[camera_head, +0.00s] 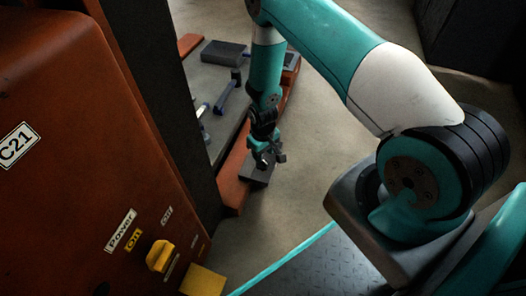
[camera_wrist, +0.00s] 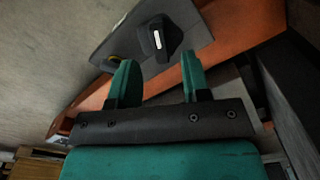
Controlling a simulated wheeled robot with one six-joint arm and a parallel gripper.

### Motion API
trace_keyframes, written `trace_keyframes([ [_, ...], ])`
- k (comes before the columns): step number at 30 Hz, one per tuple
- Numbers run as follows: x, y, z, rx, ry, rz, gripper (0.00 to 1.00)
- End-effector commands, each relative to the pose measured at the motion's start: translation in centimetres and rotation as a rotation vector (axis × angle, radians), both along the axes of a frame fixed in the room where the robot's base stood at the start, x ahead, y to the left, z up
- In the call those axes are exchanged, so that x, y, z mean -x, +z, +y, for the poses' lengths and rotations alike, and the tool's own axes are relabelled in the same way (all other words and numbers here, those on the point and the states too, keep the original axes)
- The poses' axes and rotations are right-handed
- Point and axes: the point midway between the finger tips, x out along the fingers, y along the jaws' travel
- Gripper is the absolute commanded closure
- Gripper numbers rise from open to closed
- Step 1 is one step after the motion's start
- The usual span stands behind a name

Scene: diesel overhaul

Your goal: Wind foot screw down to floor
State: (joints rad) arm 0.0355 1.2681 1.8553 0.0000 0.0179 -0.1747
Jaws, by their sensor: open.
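My gripper (camera_head: 265,156) is open and reaches down over a dark grey foot block (camera_head: 256,173) at the near end of an orange beam. In the wrist view my gripper's two teal fingers (camera_wrist: 158,60) stand apart. Just beyond their tips is a black knob (camera_wrist: 160,38) with a small white mark, which looks like the foot screw. It sits on the dark grey block (camera_wrist: 190,22). The knob is not clamped, and I cannot tell whether it is between the fingers. The screw's lower end and its gap to the floor are hidden.
An orange cabinet (camera_head: 60,130) labelled C21, with a yellow switch (camera_head: 160,256), stands at the left. A second dark block (camera_head: 222,53) and blue-handled parts (camera_head: 228,93) lie farther back. Floor (camera_head: 330,140) is clear to the right.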

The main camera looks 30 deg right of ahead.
Motion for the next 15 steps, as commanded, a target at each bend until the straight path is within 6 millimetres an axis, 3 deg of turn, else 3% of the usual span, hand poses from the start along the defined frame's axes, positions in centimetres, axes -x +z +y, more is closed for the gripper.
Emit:
trace_keyframes([
  [15,0.1,-1.3,0.0,0.000,0.000,0.001,0.56],
])
